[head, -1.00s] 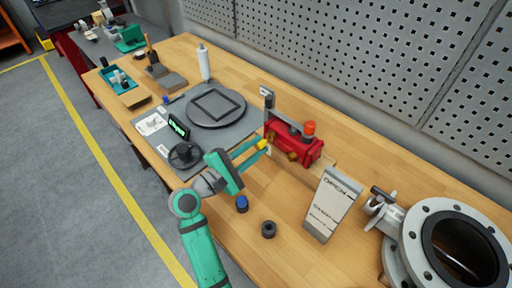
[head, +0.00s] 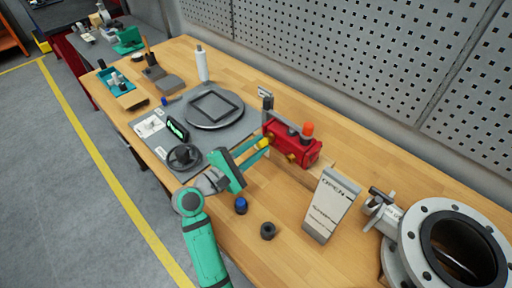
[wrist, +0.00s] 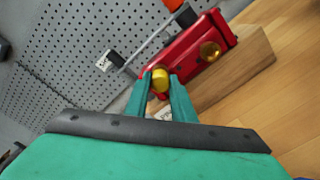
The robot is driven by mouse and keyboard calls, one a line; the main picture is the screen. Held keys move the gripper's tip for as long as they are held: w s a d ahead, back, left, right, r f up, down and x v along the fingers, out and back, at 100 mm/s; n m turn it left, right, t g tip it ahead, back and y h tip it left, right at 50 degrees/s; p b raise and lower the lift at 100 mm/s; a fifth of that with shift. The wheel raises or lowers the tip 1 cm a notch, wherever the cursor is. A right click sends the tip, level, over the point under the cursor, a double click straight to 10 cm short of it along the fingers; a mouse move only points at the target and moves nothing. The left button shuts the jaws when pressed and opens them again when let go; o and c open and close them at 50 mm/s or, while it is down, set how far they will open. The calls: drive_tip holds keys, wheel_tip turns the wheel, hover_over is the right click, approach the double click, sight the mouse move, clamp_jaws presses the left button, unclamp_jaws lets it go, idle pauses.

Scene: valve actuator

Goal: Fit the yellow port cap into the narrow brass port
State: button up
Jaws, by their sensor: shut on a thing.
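The yellow port cap (wrist: 160,82) is held between the two teal fingertips of my gripper (wrist: 161,84), which is shut on it. In the head view my gripper (head: 264,147) and the yellow cap (head: 264,143) are at the left front of the red valve actuator (head: 290,145). I cannot tell whether the cap touches the actuator body. Fingers and cap may hide another port.
A wooden block (wrist: 238,72) supports the actuator. A grey "OPEN" sign (head: 331,205) and a large flanged valve (head: 440,245) stand to the right. A blue-topped cap (head: 241,205) and a black ring (head: 268,231) lie in front. A grey mat (head: 225,140) lies to the left.

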drive_tip(key=shift+w+d, duration=0.35)
drive_tip(key=o, duration=1.1)
drive_tip(key=shift+c, duration=0.2)
drive_tip(key=shift+a, duration=0.1)
drive_tip(key=v, duration=1)
drive_tip(key=shift+s+a, duration=0.2)
drive_tip(key=shift+s, duration=0.1)
